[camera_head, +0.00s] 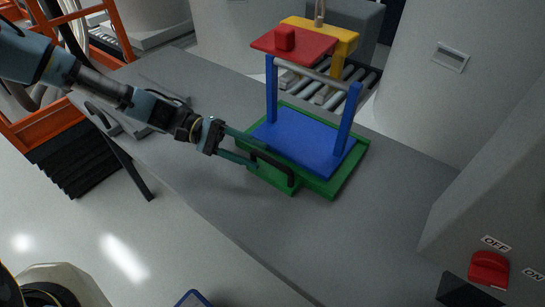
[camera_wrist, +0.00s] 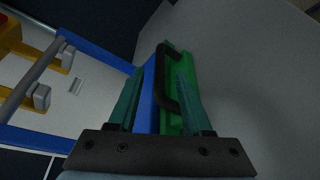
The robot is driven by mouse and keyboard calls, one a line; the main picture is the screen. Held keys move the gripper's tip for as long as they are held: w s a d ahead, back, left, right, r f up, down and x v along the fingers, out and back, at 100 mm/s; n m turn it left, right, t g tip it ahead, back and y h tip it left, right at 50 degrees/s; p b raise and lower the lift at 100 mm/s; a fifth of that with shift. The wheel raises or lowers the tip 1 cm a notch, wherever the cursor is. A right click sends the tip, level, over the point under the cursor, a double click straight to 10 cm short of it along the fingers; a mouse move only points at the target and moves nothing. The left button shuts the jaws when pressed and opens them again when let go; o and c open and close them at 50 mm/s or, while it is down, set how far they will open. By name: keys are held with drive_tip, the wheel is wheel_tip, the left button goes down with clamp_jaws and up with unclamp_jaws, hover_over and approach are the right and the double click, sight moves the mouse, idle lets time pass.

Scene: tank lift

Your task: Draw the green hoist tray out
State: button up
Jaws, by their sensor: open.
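The green hoist tray (camera_head: 345,180) lies on the grey table, with a blue plate (camera_head: 300,140) and its upright blue frame with a grey crossbar on it. A black handle (camera_head: 285,171) is on the tray's near side. My gripper (camera_head: 262,157) is open and reaches in from the left at the handle. In the wrist view, the black handle (camera_wrist: 162,72) shows between the spread fingers of my gripper (camera_wrist: 160,78), with the green tray (camera_wrist: 183,55) behind it. I cannot tell whether a finger touches the handle.
A red plate with a knob (camera_head: 295,43) sits on a yellow stand (camera_head: 345,38) behind the blue frame, near rollers. A red switch (camera_head: 489,268) marked OFF and ON is at the lower right. The grey tabletop (camera_head: 370,235) is clear in front of the tray.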

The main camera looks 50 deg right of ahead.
sight(263, 158)
drive_tip(key=shift+p+x, duration=0.6)
drive_tip(key=shift+x, duration=2.1)
drive_tip(key=shift+c, duration=0.4)
clamp_jaws()
